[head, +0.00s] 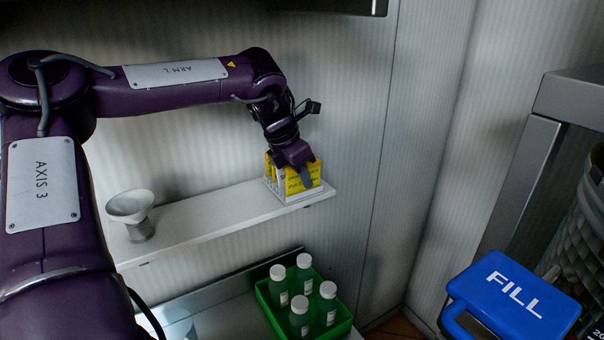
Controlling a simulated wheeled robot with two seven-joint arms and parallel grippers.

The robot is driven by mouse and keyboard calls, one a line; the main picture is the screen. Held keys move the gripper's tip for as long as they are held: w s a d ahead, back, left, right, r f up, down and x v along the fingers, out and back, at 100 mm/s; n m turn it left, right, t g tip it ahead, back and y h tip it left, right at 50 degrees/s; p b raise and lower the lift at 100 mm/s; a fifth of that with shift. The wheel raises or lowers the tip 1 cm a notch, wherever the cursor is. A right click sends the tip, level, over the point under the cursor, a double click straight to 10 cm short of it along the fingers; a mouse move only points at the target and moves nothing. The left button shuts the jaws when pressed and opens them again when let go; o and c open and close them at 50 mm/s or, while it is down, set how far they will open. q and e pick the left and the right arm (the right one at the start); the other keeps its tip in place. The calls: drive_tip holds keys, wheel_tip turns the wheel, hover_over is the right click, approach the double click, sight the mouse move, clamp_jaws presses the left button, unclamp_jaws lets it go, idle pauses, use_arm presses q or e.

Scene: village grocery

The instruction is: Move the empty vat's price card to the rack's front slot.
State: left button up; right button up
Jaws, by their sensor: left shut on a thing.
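A small light rack (278,193) stands near the right end of a white wall shelf. Yellow cards (322,186) with dark print stand upright in it. My left gripper (304,180) reaches down from above and is shut on a yellow card at the rack. The fingers hide part of the cards, so I cannot tell which slot the held card is in or how far down it sits. No vat shows clearly. My right gripper is not in view.
A white funnel (134,212) stands at the shelf's left end; the shelf between (205,215) is bare. Below, a green crate (343,328) holds several white-capped bottles.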

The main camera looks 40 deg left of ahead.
use_arm(q)
drive_tip(key=shift+f, duration=0.2)
drive_tip(key=o, duration=0.8)
drive_tip(key=shift+o, duration=0.2)
drive_tip(key=shift+r, duration=0.25)
drive_tip(key=b+v, duration=0.2)
drive_tip(key=v, duration=0.4)
drive_tip(key=shift+s+r+b, duration=0.1)
drive_tip(key=shift+s+b, duration=0.1)
drive_tip(key=shift+b, duration=0.15)
drive_tip(key=shift+s+a+r, duration=0.1)
drive_tip(key=shift+s+r, duration=0.1)
drive_tip(key=shift+r, duration=0.3)
